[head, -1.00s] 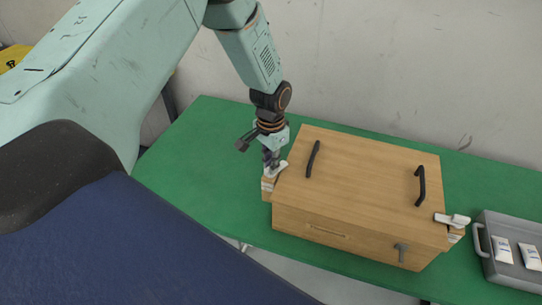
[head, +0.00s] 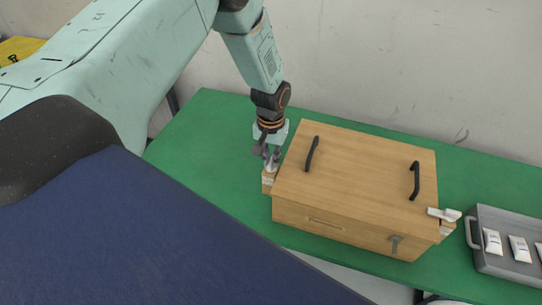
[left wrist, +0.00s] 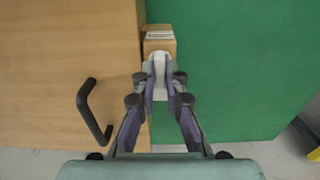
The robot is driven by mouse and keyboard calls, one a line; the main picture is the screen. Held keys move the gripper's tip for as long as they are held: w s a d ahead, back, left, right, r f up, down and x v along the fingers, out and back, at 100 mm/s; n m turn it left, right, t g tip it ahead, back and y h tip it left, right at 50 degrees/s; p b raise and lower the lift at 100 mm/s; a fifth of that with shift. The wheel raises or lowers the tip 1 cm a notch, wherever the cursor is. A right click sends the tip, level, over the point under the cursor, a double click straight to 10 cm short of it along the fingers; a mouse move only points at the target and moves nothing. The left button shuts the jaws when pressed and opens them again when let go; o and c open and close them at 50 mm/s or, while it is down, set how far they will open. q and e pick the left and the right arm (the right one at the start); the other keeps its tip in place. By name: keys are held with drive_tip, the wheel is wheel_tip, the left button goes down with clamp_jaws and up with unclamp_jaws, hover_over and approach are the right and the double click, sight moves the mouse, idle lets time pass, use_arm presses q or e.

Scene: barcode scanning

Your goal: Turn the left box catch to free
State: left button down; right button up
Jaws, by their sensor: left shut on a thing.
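A wooden box (head: 350,190) with two black handles on its lid stands on the green table. Its left catch (head: 269,165) is a white lever on a small wooden block at the box's left side. In the left wrist view the white catch (left wrist: 158,78) lies between the fingers. My left gripper (head: 268,163) points down over it and is shut on it; the fingertips partly hide the lever. The left wrist view also shows the gripper (left wrist: 160,82). The right catch (head: 444,214) is a white lever at the box's right front corner. My right gripper is not in view.
A grey case (head: 510,262) with several white tubes stands right of the box. The green table (head: 205,165) is clear left of the box.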

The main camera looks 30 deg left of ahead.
sight(271, 161)
use_arm(q)
drive_tip(key=shift+s+f, duration=0.1)
drive_tip(key=shift+s, duration=0.1)
drive_tip(key=c, duration=1.4)
unclamp_jaws()
drive_tip(key=shift+w, duration=0.1)
wheel_tip(271, 161, up, 12)
